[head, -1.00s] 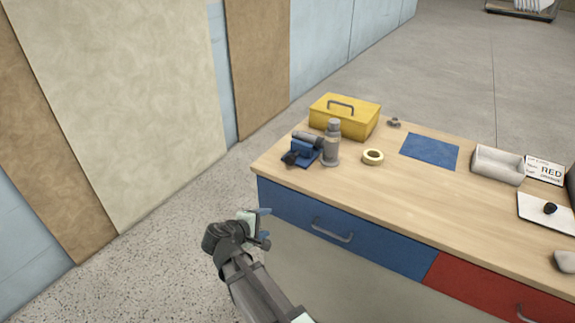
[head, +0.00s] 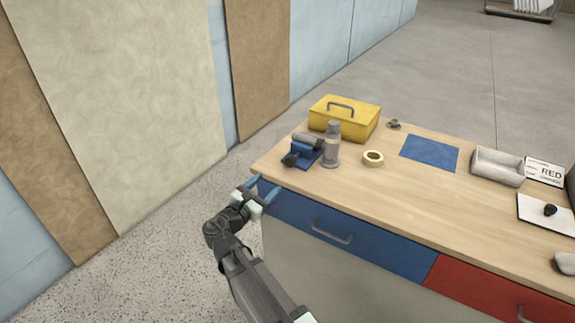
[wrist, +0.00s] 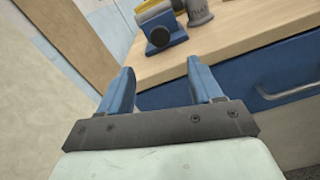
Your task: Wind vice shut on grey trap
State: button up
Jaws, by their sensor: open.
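A small blue vice (head: 308,152) stands at the left end of the wooden bench top, its dark round handle (head: 290,160) towards the front left edge. A grey cylindrical trap (head: 305,140) lies across the top of the vice; whether the jaws touch it is too small to tell. The vice also shows at the top of the wrist view (wrist: 165,38), with its dark knob (wrist: 160,37) facing me. My gripper (head: 265,186) is open and empty, just off the bench's left front corner, short of the vice. Its two blue fingers (wrist: 158,88) point towards the bench.
A grey bottle (head: 332,146) stands right beside the vice. A yellow toolbox (head: 344,120) is behind it and a tape roll (head: 373,158) to the right. A blue mat (head: 429,152) and grey tray (head: 497,166) lie further right. The bench edge and blue drawer (head: 330,232) are close to my gripper.

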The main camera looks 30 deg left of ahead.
aim_at(289, 163)
jog(key=w, duration=1.2)
jog(key=shift+w, duration=0.4)
jog(key=c, duration=1.1)
